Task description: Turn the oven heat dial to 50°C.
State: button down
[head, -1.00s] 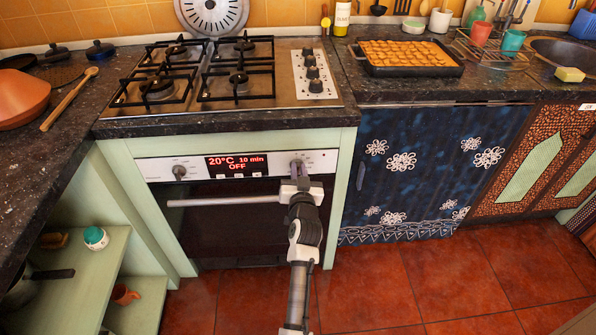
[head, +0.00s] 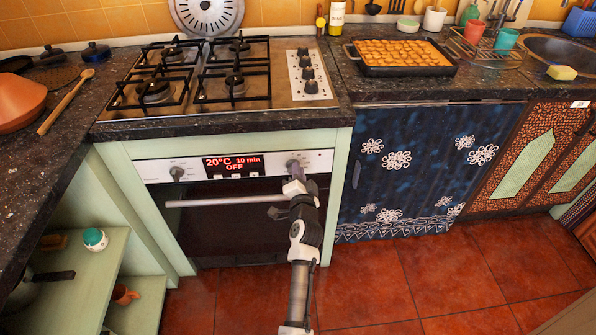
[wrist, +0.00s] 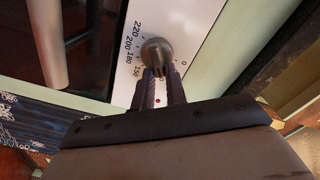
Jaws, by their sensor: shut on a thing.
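The oven heat dial (head: 293,163) is the right knob on the oven's pale control panel. In the wrist view the round grey dial (wrist: 157,52) has marks 220, 200, 180 and 150 on its left and 0 on its right. My gripper (head: 294,174) reaches up to it from below. In the wrist view the two dark fingers of my gripper (wrist: 160,76) are closed on the dial's grip, one on each side. The red oven display (head: 233,166) reads 20°C, 10 min, OFF. The fingers hide part of the dial's lower scale.
A second knob (head: 177,173) is at the panel's left. The oven door handle (head: 220,202) runs just below the panel, close to my gripper. The counter edge juts out above. The red tiled floor (head: 400,280) in front is clear.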

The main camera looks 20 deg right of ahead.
jog(key=shift+m, duration=0.4)
jog(key=shift+r, duration=0.1)
jog(key=c, duration=1.4)
grip_release()
jog(key=shift+w, duration=0.1)
jog(key=shift+c, duration=0.2)
